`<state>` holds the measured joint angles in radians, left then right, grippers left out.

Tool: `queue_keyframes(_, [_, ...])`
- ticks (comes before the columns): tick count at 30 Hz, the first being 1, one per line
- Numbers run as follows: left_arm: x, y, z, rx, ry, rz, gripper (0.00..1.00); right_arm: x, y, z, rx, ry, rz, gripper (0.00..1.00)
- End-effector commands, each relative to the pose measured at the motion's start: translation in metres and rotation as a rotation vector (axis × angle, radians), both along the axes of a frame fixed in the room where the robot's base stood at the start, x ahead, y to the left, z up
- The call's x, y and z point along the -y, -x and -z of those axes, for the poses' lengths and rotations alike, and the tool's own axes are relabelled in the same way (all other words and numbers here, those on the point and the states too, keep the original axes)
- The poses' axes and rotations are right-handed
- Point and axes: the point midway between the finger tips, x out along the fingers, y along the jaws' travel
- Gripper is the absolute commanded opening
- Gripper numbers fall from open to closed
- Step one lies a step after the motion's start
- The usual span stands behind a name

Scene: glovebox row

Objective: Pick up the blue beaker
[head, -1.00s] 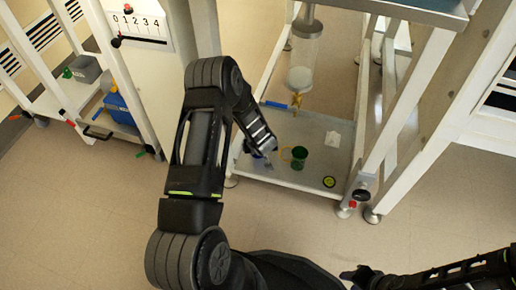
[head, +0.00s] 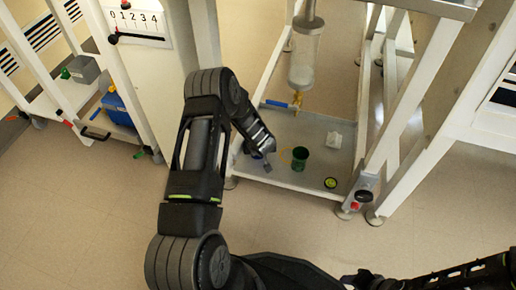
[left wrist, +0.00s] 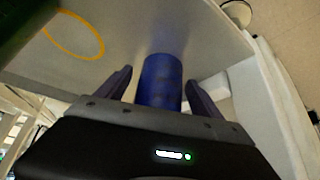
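The blue beaker (left wrist: 160,82) stands upright in the left wrist view, between the two fingers of my left gripper (left wrist: 160,95). The fingers are apart, with a visible gap on each side of the beaker. Its lower part is hidden behind the gripper body. In the head view my left gripper (head: 264,150) is low over the left part of the shelf (head: 290,180). There it mostly covers the beaker. My right gripper is out of view; only part of my right arm shows at the bottom right.
A green beaker (head: 300,158) stands just right of my left gripper, beside a yellow ring (left wrist: 75,35) marked on the shelf. A green-black disc (head: 330,183) and a white object (head: 333,140) lie further right. A clear column with a blue-handled tap (head: 297,100) hangs above. White frame posts (head: 418,100) flank the shelf.

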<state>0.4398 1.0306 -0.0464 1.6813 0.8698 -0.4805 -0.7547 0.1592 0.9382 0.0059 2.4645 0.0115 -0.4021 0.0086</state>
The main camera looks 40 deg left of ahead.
Motion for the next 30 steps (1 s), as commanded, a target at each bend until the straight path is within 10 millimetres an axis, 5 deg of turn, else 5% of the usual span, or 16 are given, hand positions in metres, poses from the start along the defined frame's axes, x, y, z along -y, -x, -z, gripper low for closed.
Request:
queue_keyframes(21, [-0.0001,0.0001,0.0000,0.000,0.000,0.000,0.16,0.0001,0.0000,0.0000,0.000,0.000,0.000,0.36])
queue_keyframes(30, [-0.0001,-0.0002,-0.0036,0.001,-0.001,0.000,0.15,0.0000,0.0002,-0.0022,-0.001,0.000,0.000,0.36])
